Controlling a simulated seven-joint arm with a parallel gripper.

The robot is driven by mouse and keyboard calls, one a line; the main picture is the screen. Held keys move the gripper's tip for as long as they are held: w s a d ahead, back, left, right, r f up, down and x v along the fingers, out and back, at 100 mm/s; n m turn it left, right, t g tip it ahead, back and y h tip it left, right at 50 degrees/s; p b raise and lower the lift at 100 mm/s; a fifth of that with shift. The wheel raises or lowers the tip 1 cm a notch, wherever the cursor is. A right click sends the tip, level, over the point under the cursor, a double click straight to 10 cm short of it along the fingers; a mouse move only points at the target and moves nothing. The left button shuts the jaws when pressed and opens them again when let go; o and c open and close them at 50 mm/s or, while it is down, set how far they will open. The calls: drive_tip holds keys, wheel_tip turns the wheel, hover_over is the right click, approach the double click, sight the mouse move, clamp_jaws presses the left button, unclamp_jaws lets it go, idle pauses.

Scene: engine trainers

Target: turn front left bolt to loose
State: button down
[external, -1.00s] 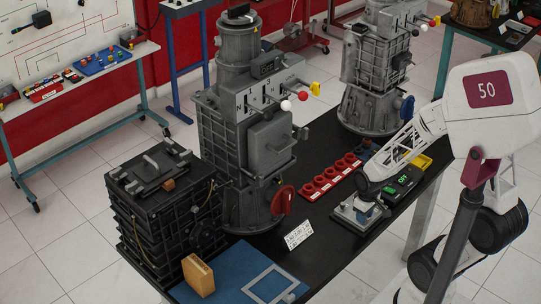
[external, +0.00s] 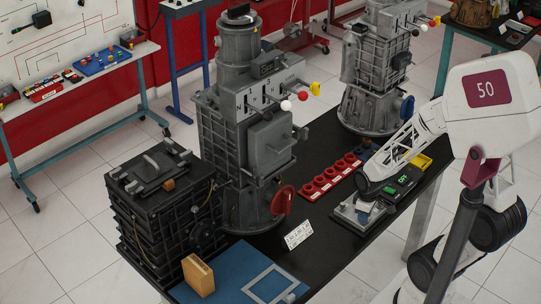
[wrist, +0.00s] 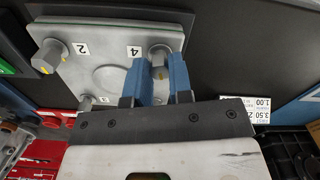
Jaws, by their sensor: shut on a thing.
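A grey metal plate (wrist: 105,62) with bolts near its corners fills the upper left of the wrist view. The labels 2 and 4 on it are readable. My gripper (wrist: 158,72) has its blue fingers on either side of the bolt next to label 4 (wrist: 158,52) and is shut on it. A second bolt (wrist: 47,55) stands by label 2, and a third (wrist: 87,101) is partly hidden near the gripper body. In the external view the plate (external: 344,216) lies on the black table, and my gripper (external: 368,207) is over it. The bolt heads are too small to tell there.
A green-lit box (external: 402,184) and a red tray with round holes (external: 330,178) lie beside the plate. A white sign (external: 298,235) stands to its left. Tall grey engine housings (external: 245,140) stand behind on the black table (external: 330,245).

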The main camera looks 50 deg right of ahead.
drive_tip(key=n, duration=0.5)
drive_tip(key=shift+n, duration=0.3)
drive_tip(key=n, duration=0.9)
drive_tip(key=shift+n, duration=0.4)
drive_tip(key=n, duration=0.4)
drive_tip(key=shift+n, duration=0.4)
drive_tip(key=c, duration=1)
unclamp_jaws()
drive_tip(key=shift+r, duration=0.1)
